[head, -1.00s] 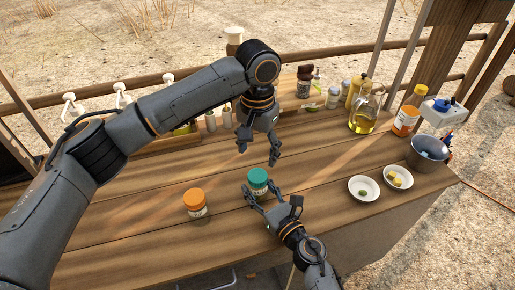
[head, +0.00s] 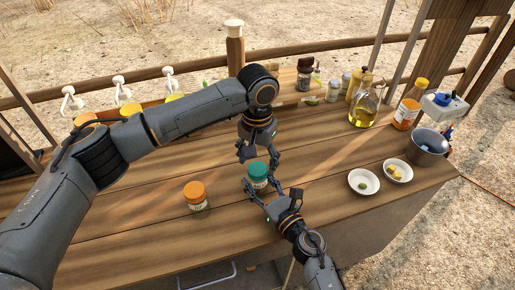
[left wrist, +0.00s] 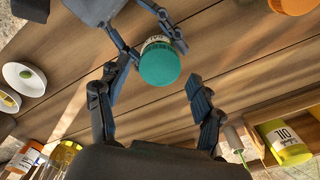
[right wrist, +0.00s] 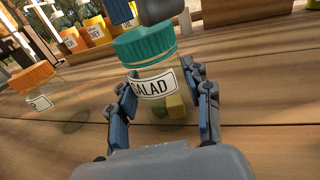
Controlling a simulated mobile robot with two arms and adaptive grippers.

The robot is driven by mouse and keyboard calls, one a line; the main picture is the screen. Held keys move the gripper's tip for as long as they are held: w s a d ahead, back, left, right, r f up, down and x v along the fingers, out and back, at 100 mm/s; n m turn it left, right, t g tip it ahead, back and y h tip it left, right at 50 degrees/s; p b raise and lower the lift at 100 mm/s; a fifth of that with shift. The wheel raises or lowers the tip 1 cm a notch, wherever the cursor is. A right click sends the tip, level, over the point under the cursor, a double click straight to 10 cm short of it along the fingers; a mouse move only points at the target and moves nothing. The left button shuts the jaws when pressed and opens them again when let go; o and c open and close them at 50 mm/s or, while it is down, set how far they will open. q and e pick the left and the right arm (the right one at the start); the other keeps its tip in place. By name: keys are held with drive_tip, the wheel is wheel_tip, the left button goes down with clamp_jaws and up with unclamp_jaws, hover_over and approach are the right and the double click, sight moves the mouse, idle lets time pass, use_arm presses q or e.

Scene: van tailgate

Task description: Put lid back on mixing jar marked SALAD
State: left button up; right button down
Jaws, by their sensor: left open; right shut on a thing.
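The mixing jar marked SALAD (right wrist: 153,86) is clear glass, with green and yellow pieces inside. It stands upright on the wooden tailgate table. A teal lid (right wrist: 145,43) sits on its mouth; how tightly it is screwed cannot be told. The lid also shows in the head view (head: 257,170) and the left wrist view (left wrist: 159,65). My right gripper (right wrist: 161,98) is shut on the jar's body, a finger on each side. My left gripper (head: 260,158) is open and empty, pointing down just above and behind the lid, apart from it.
A jar with an orange lid (head: 196,192) stands to the left. Two white bowls (head: 363,182) and a metal pot (head: 428,146) are at the right. An oil carafe (head: 365,108) and several bottles line the back. The table front is mostly clear.

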use_arm(q)
drive_tip(key=shift+f, duration=0.9)
drive_tip(key=shift+c, duration=0.2)
drive_tip(key=c, duration=1.1)
drive_tip(key=m, duration=0.5)
drive_tip(key=shift+c, duration=0.2)
drive_tip(key=o, duration=1.3)
drive_tip(key=shift+o, duration=0.2)
drive_tip(key=shift+r, duration=0.1)
wheel_tip(320, 180, up, 12)
